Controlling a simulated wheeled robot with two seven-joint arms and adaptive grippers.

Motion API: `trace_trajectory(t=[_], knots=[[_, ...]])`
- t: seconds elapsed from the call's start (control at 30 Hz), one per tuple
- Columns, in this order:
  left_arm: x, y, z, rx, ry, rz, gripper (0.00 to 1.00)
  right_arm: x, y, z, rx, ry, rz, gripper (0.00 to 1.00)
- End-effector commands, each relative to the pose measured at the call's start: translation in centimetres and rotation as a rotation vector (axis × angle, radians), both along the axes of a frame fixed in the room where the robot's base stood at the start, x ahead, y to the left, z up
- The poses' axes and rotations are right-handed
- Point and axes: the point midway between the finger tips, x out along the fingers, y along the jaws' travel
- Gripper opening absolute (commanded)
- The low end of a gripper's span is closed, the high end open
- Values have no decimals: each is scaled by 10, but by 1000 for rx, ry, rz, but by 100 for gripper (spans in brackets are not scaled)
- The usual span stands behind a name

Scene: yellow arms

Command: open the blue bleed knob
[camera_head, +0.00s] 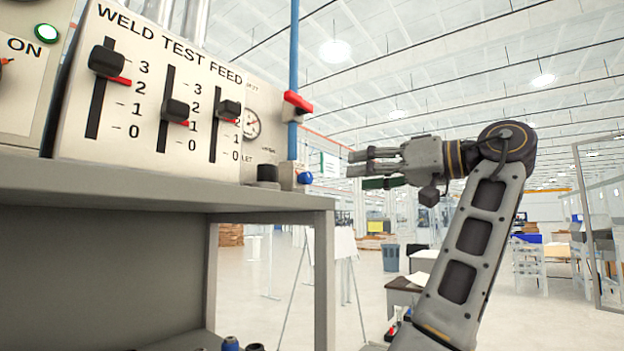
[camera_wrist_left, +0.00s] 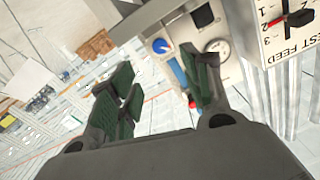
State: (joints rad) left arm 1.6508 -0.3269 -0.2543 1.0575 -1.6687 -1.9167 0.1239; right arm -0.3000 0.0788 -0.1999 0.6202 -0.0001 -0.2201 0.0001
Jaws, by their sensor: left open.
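The blue bleed knob (camera_head: 305,178) is a small blue knob on a pale block at the right end of the bench top, beside the foot of the blue pipe. In the left wrist view the blue knob (camera_wrist_left: 160,46) shows beyond the fingers, on a white plate. My left gripper (camera_head: 354,163) is open and empty, its fingers pointing left towards the panel. It is to the right of the knob, slightly higher in the picture, and apart from it. The left wrist view shows its green-padded fingers (camera_wrist_left: 158,88) spread. My right gripper is not in view.
A vertical blue pipe (camera_head: 294,75) with a red lever (camera_head: 298,102) rises behind the knob. A black knob (camera_head: 268,173) stands to its left. A gauge (camera_head: 252,123) and the slider panel (camera_head: 150,90) are further left. The grey bench (camera_head: 150,186) ends near the knob; space right is open.

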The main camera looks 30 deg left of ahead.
Motion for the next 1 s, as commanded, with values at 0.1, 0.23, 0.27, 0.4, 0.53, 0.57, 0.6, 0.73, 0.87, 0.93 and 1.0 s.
trace_trajectory(t=[0.1,0.23,0.27,0.4,0.53,0.57,0.6,0.73,0.87,0.93,1.0], knots=[[1,7,0,-1,1,1,48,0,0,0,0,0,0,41],[2,18,0,-1,0,1,48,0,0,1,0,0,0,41],[2,21,0,-1,0,1,48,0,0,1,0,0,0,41],[3,39,0,-1,0,1,48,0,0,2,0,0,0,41],[5,56,0,-1,2,1,48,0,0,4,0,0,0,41],[5,60,0,-1,2,1,48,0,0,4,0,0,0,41],[6,65,0,-1,2,1,48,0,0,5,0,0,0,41],[7,82,0,-1,1,1,48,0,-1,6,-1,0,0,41],[8,99,0,-1,1,2,48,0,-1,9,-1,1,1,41],[8,108,0,0,0,2,48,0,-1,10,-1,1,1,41],[9,116,0,-1,2,1,48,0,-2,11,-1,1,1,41]])
